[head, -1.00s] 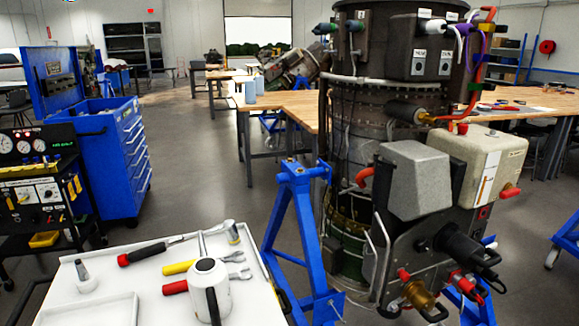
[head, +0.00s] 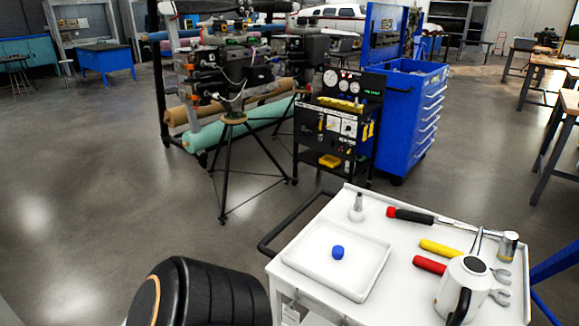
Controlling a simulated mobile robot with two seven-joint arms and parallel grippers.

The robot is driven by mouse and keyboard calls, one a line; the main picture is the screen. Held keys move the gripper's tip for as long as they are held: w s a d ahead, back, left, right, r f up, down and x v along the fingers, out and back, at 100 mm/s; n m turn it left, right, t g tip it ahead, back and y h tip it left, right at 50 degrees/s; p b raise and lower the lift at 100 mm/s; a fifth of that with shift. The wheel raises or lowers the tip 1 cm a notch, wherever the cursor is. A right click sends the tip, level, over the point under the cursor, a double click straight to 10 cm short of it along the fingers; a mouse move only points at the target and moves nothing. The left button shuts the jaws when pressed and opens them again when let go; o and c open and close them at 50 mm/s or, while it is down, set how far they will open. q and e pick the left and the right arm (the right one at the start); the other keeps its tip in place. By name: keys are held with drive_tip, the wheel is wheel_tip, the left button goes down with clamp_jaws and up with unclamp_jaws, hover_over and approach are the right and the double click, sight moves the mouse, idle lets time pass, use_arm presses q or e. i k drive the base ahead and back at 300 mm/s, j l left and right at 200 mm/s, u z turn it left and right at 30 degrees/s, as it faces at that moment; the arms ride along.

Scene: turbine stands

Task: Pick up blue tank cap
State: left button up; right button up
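A small blue cap (head: 338,252) lies in the shallow white tray (head: 312,262) on top of the white cart (head: 405,285), in the head view. It stands apart from the tray's walls, with clear tray floor around it. Neither of my grippers shows in the head view.
Open floor lies further left.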

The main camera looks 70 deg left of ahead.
sight(338, 251)
drive_tip(key=u, duration=1.85)
